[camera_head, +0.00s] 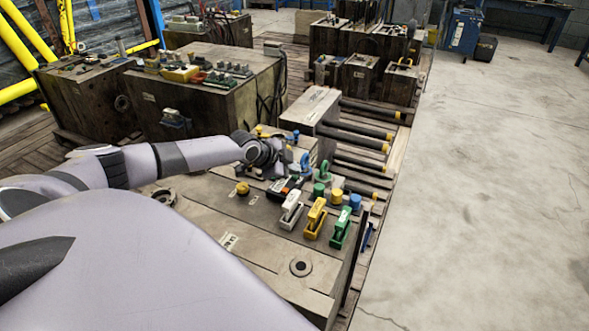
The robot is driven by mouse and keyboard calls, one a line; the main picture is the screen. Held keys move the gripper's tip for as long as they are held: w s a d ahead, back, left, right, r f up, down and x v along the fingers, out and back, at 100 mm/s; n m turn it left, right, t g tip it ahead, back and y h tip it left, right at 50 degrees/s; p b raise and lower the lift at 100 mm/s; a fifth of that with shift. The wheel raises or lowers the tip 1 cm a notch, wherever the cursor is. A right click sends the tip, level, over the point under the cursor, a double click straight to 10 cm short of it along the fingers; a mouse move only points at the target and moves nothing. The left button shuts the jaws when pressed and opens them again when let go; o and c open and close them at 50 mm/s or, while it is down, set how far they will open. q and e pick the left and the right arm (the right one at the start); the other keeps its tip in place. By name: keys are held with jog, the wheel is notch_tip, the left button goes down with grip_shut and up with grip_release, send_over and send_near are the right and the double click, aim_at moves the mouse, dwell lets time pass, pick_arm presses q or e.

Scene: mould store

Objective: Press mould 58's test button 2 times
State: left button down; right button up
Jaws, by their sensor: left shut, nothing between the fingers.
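The nearest mould is a large worn block (215,215) with a small pale label whose number I cannot read. Coloured fittings crowd its top: a yellow knob (242,188), a green knob (318,190), another yellow knob (337,195) and a blue knob (355,201). I cannot tell which is the test button. My left arm reaches in from the left, and my left gripper (283,163) is over the far part of this top, close to blue and teal fittings (305,162). Its fingers are small and partly hidden; it is shut and holds nothing. My right gripper is out of view.
White, yellow and green clamp-like levers (316,218) stand near the mould's right edge. Dark rods with yellow tips (365,130) stick out behind. Other moulds (205,90) with fittings stand at the back left. Concrete floor (490,190) is open on the right.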

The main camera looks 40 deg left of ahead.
pick_arm(q)
jog(key=shift+f+b, duration=0.4)
jog(key=shift+f, duration=0.05)
dwell(0.6)
jog(key=shift+r, duration=0.1)
jog(key=shift+r+p, duration=0.75)
jog(key=shift+r, duration=0.05)
notch_tip(320, 180, up, 5)
jog(key=p, duration=0.4)
dwell(0.4)
jog(key=shift+s, duration=0.1)
dwell(2.2)
